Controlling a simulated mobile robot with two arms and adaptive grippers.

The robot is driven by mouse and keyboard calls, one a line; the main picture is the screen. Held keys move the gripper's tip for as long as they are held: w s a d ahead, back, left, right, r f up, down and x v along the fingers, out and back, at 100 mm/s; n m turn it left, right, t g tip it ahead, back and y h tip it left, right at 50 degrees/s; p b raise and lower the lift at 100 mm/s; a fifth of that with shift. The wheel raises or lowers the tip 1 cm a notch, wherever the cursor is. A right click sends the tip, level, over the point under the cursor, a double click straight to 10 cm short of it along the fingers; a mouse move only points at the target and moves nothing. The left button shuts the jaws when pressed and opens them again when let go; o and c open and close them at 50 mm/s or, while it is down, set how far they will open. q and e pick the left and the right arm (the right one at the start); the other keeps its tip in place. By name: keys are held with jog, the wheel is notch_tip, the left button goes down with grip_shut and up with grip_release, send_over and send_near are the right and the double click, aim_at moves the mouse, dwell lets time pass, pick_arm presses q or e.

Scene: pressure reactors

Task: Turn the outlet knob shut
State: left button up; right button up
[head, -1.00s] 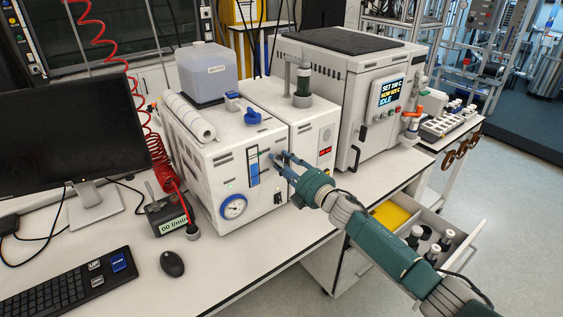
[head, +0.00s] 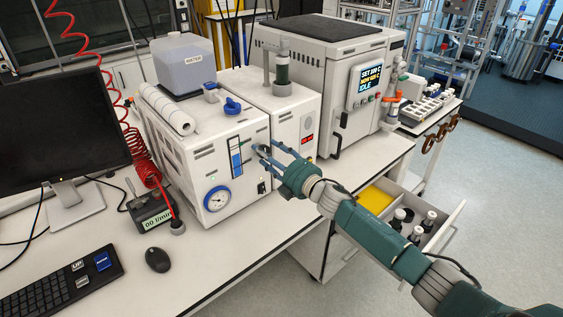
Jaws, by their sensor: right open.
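The white box unit (head: 180,160) stands on the bench, with a blue flow tube (head: 236,158) and a round gauge (head: 217,199) on its front. A small dark knob (head: 262,149) seems to sit on the front, right of the flow tube, partly hidden by my fingers; I cannot read its label or setting. My right gripper (head: 267,151) is open, its fingers pointing at this spot. I cannot tell whether they touch the knob. A blue knob (head: 233,105) is on top of the box, apart from the gripper. My left gripper is not in view.
A clear container (head: 184,66) and a white roll (head: 167,109) sit on top of the box. A grey oven-like unit (head: 335,80) stands behind to the right. An open drawer (head: 440,235) with black-capped bottles lies beneath my right arm. A monitor (head: 62,125) is at left.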

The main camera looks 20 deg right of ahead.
jog(key=v, duration=1)
jog(key=shift+s+d, duration=0.3)
jog(key=shift+d, duration=0.05)
jog(key=shift+r, duration=0.1)
jog(key=w+a+m+b, duration=0.1)
jog(key=w+m+b, duration=0.2)
jog(key=m, duration=0.1)
jog(key=w+a+m+b, duration=0.2)
jog(key=w+m+b, duration=0.2)
jog(key=m, duration=0.1)
jog(key=w+a+m+b, duration=0.1)
jog(key=w+m+b, duration=0.2)
jog(key=m, duration=0.1)
jog(key=shift+w+a+b, duration=0.4)
jog(key=c, duration=1.2)
jog(key=shift+m, duration=0.7)
